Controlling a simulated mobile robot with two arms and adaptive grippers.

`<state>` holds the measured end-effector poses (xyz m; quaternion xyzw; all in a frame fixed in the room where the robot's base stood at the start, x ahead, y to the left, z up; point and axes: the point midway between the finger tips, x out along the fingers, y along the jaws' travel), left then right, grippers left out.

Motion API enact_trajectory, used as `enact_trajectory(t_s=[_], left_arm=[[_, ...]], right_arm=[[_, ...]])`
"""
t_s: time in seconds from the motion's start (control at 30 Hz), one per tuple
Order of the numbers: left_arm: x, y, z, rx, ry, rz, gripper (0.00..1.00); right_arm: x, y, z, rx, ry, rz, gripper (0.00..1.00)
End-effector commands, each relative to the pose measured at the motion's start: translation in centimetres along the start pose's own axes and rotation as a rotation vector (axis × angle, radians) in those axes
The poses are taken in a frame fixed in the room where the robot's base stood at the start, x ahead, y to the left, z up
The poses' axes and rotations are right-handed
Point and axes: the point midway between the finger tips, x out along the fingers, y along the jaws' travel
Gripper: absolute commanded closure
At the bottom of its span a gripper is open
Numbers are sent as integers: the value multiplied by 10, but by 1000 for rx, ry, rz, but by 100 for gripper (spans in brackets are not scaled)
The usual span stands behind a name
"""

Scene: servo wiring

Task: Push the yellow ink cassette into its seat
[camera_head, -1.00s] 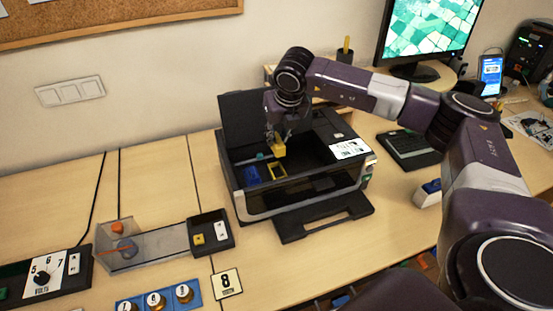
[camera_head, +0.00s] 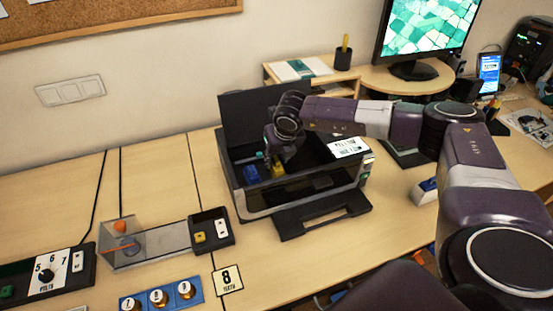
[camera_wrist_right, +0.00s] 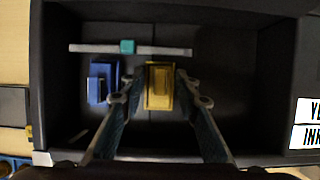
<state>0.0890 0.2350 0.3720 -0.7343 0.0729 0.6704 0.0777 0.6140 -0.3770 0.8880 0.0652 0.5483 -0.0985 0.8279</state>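The yellow ink cassette (camera_head: 278,169) is down inside the open printer (camera_head: 236,185), at its yellow seat, beside a blue cassette (camera_head: 250,174). My right gripper (camera_head: 279,158) is low in the printer bay, just above the yellow cassette. In the right wrist view the yellow cassette (camera_wrist_right: 159,88) lies between the two fingertips of my right gripper (camera_wrist_right: 160,76). The fingers stand slightly apart from its sides, and nothing is seen clamped. The fingers partly hide the seat, so how deep the cassette sits is unclear. My left gripper is not in view.
The blue cassette (camera_wrist_right: 100,83) is close to the left finger. A light bar with a teal slider (camera_wrist_right: 128,46) crosses the bay behind. The printer's raised lid (camera_head: 246,118) and side walls enclose the bay. Several small fixtures stand on the desk at left.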

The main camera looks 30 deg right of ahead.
Motion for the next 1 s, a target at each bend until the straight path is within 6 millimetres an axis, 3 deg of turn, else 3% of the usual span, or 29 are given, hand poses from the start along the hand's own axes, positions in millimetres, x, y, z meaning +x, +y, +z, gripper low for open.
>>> enact_trajectory(t_s=[0.33, 0.47, 0.8, 1.0], left_arm=[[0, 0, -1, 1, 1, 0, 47], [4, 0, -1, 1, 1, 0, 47], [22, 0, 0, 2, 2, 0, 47], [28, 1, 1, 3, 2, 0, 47]], right_arm=[[-1, 0, 0, 0, 1, 0, 62], [-11, 0, 0, 1, 0, 1, 62], [-79, 0, 0, -1, -4, 2, 62], [-110, 0, 0, -1, -1, 1, 62]])
